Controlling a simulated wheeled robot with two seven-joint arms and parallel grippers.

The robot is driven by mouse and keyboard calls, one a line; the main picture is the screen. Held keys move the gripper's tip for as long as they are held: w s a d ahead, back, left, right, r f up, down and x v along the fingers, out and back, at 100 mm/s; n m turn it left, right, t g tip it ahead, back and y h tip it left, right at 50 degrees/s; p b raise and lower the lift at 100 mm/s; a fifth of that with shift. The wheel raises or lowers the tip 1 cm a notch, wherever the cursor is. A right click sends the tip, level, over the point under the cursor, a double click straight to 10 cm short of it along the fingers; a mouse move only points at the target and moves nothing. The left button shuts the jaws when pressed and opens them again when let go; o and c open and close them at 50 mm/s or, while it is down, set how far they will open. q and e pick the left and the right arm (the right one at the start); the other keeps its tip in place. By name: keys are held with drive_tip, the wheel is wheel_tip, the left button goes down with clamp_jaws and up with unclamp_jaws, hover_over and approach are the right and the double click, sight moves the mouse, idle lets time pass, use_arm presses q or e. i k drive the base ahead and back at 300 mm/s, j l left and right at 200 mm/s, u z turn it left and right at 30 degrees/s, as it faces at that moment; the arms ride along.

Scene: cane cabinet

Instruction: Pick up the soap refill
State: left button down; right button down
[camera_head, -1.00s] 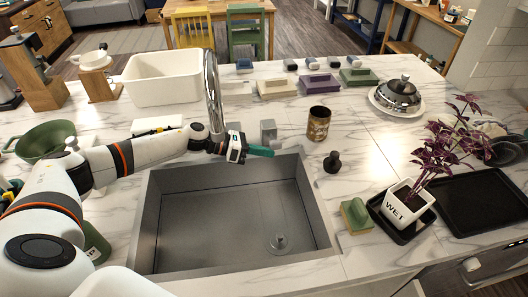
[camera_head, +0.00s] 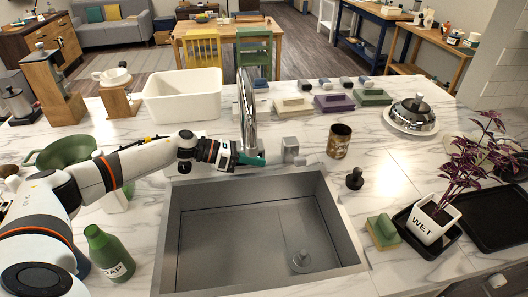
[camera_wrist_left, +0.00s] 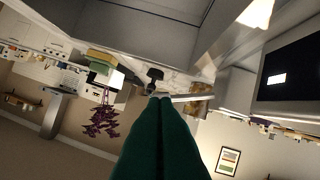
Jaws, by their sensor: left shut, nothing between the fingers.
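The soap refill is a green bottle (camera_head: 108,255) with a partly visible white "SOAP" label. It stands upright on the counter left of the sink in the head view, beside my left arm. My left gripper (camera_head: 252,160) has green fingers and is shut and empty. It is above the back edge of the sink by the faucet, well to the right of the bottle and apart from it. In the left wrist view the shut green fingers (camera_wrist_left: 160,140) fill the lower middle, and the bottle does not show. My right gripper is not in view.
The grey sink (camera_head: 180,235) lies between the bottle and the plant side. A tall metal faucet (camera_head: 247,105) stands close to my left gripper. A green bowl (camera_head: 65,150) is behind my left arm. A brown cup (camera_head: 339,142) and a black stopper (camera_head: 355,179) are to the right.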

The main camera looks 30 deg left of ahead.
sight(107, 251)
drive_tip(key=k+l, duration=0.15)
drive_tip(key=l, duration=0.2)
drive_tip(key=k+l, duration=0.15)
drive_tip(key=l, duration=0.25)
drive_tip(key=k+l, duration=0.15)
drive_tip(key=l, duration=0.2)
drive_tip(key=k+l, duration=0.15)
drive_tip(key=l, duration=0.25)
drive_tip(key=k+l, duration=0.15)
drive_tip(key=l, duration=0.2)
drive_tip(key=k+l, duration=0.1)
drive_tip(key=l, duration=0.25)
drive_tip(key=k+l, duration=0.15)
drive_tip(key=l, duration=0.25)
